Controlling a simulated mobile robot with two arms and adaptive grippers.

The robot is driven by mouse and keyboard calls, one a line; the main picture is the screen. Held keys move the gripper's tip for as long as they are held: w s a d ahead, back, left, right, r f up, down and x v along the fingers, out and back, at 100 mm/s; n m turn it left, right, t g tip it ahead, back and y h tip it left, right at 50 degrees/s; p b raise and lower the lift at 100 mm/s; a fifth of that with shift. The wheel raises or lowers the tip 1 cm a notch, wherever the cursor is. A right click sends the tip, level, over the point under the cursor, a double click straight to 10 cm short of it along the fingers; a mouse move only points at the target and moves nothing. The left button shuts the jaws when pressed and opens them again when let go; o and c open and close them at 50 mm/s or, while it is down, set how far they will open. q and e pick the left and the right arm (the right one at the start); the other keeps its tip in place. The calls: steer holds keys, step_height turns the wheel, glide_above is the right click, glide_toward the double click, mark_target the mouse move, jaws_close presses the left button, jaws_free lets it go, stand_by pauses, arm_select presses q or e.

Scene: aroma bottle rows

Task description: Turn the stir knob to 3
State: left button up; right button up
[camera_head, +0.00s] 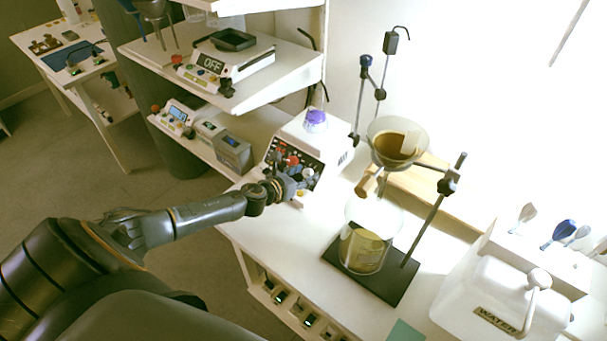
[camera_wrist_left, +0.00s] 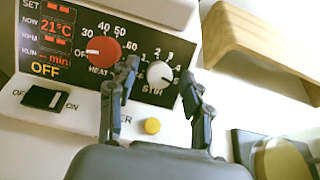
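The stirrer machine (camera_head: 318,139) stands on the white bench, its dark control panel facing my left arm. In the left wrist view, the white round stir knob (camera_wrist_left: 160,74) sits right of the red heat knob (camera_wrist_left: 103,51). Numbers ring the stir knob; its exact setting is too small to tell. My left gripper (camera_wrist_left: 161,84) is open, its two dark fingers on either side of the stir knob. I cannot tell whether they touch it. In the head view, the left gripper (camera_head: 291,183) is at the panel and covers part of it. My right gripper is not in view.
A power switch (camera_wrist_left: 45,97) and a yellow button (camera_wrist_left: 152,126) are below the knobs. The display reads 21°C and OFF. Right of the machine are a wooden piece (camera_wrist_left: 265,45), a glass beaker (camera_head: 364,250) on a dark stand, and a white water container (camera_head: 500,295).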

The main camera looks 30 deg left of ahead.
arm_select(q)
jaws_close()
steer(key=shift+n, duration=0.3)
steer(key=n+p, duration=0.1)
steer(key=n, duration=0.1)
steer(key=n+y+p, duration=0.1)
steer(key=n, duration=0.1)
steer(key=shift+d+r+p, duration=0.1)
steer(key=shift+r+p, duration=0.1)
steer(key=shift+p, duration=0.1)
steer(key=n+y+p, duration=0.1)
steer(key=n, duration=0.1)
steer(key=n+g+y+p, duration=0.1)
steer(key=n, duration=0.2)
steer(key=shift+p, duration=0.3)
steer(key=n+g+p, duration=0.1)
steer(key=n+p, duration=0.1)
steer(key=n, duration=0.2)
steer(key=shift+w+r+n+y+p, duration=0.1)
steer(key=shift+n+y+p, duration=0.2)
steer(key=shift+n+y, duration=0.1)
steer(key=shift+n+g+p, duration=0.3)
steer(key=shift+n+p, duration=0.35)
steer(key=shift+n, duration=0.75)
